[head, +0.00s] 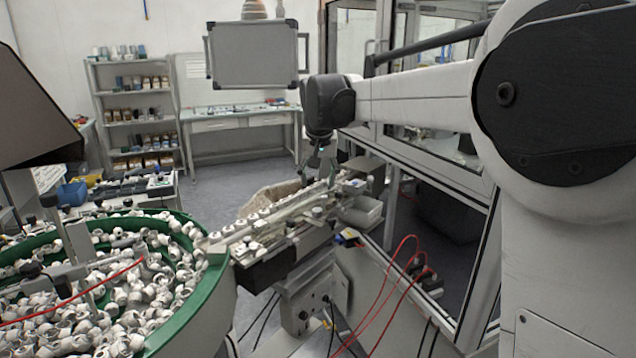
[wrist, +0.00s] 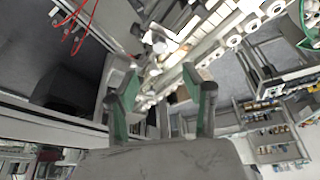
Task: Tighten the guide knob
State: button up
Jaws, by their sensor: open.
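My gripper (head: 325,170) hangs down over the far half of the linear feed track in the head view. In the wrist view its two green-padded fingers (wrist: 160,85) are spread apart with nothing between them. The feed track (head: 262,240) carries a row of white caps and has small fittings along its side. A small pale fitting (head: 317,212) stands on the track's near side; I cannot tell whether it is the guide knob. In the wrist view a bright white part (wrist: 160,42) lies beyond the fingertips, beside the track, apart from them.
A green-rimmed bowl (head: 212,290) full of white caps stands at the left and meets the track. A glass-walled enclosure (head: 440,165) stands close on the right. Red hoses (head: 398,275) loop below the track.

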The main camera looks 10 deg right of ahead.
jog(key=n+g+p, duration=0.5)
jog(key=n+p, duration=0.1)
jog(key=n, duration=0.3)
send_near(317, 209)
jog(key=shift+y, duration=0.4)
jog(key=f, duration=0.3)
jog(key=f+p, duration=0.1)
jog(key=f, duration=0.2)
jog(key=f+p, duration=0.1)
jog(key=f, duration=0.2)
jog(key=shift+s+d, duration=0.25)
jog(key=shift+d, duration=0.1)
grip_shut()
